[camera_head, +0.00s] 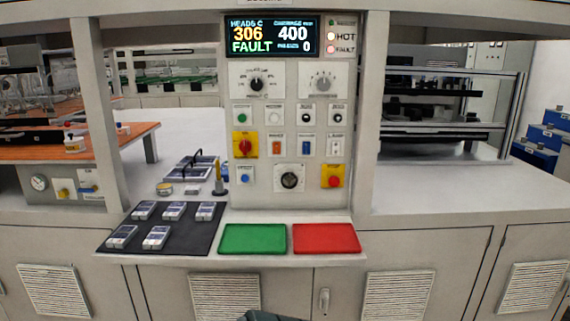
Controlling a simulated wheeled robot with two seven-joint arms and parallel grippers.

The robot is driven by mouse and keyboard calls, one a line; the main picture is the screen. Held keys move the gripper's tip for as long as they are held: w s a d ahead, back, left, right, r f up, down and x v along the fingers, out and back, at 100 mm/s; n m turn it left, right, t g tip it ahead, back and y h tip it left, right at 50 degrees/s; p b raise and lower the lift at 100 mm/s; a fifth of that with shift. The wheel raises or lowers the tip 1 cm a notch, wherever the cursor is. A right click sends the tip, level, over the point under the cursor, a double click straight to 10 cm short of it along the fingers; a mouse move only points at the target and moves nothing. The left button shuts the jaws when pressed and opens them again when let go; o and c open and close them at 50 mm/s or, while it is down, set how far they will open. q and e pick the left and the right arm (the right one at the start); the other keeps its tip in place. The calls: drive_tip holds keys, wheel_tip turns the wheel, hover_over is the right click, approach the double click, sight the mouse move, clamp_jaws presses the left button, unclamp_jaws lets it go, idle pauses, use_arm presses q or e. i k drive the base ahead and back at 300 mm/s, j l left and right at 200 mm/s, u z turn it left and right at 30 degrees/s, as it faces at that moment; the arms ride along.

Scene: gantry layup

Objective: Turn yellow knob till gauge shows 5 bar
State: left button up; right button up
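A small round gauge (39,182) with a white face sits on a panel at the far left, below the orange bench. Its needle and numbers are too small to read. A yellow knob (63,191) is on the same panel just right of the gauge. A blue-handled valve (89,187) is right of the knob.
A grey post (98,110) stands right of the gauge panel. A central control panel (265,198) has a lit display reading FAULT (272,37). Below it, a black mat (187,236) holds several small devices, beside green (253,239) and red (326,238) trays. The right counter (450,188) is clear in front.

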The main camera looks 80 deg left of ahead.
sight(63, 192)
drive_tip(key=u, duration=4.1)
drive_tip(key=i+j+z, duration=0.15)
drive_tip(key=i+z, duration=0.2)
drive_tip(key=i, duration=0.15)
drive_tip(key=i+j+z, duration=0.75)
drive_tip(key=i, duration=0.2)
